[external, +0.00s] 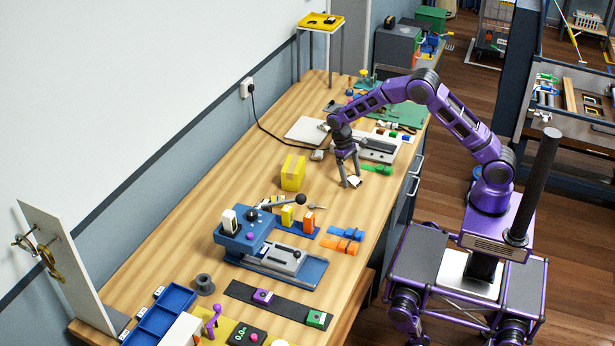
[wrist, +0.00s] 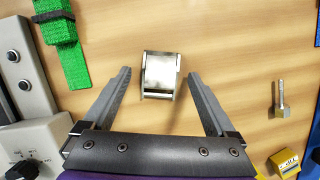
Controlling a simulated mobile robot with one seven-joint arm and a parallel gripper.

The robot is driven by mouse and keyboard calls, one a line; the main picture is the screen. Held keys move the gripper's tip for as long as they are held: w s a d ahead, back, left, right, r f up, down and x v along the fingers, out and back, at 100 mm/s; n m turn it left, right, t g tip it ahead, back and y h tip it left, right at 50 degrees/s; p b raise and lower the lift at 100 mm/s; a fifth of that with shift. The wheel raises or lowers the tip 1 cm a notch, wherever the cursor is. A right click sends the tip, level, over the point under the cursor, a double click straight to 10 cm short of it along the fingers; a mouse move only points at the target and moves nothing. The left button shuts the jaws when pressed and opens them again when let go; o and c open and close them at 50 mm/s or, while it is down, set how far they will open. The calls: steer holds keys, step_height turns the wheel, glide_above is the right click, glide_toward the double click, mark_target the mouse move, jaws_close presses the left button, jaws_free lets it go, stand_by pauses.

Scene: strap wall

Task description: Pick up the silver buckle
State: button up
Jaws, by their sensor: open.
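The silver buckle (wrist: 161,74) lies on the wooden bench top in the wrist view. It is a shiny, roughly rectangular metal piece, and it shows small and pale in the external view (external: 354,181). My gripper (wrist: 160,76) is open, with one grey finger on each side of the buckle and a visible gap on both sides. In the external view my gripper (external: 350,184) points down at the bench by the buckle. Its height above the wood is hard to tell.
A green strap (wrist: 66,45) lies left of the buckle in the wrist view, near a grey device (wrist: 20,65). A small metal fitting (wrist: 281,100) lies to the right. In the external view a yellow box (external: 293,172) stands left of my gripper. Bare wood surrounds the buckle.

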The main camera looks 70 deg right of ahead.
steer(key=shift+c, duration=0.2)
jaws_close()
steer(key=shift+r, duration=0.1)
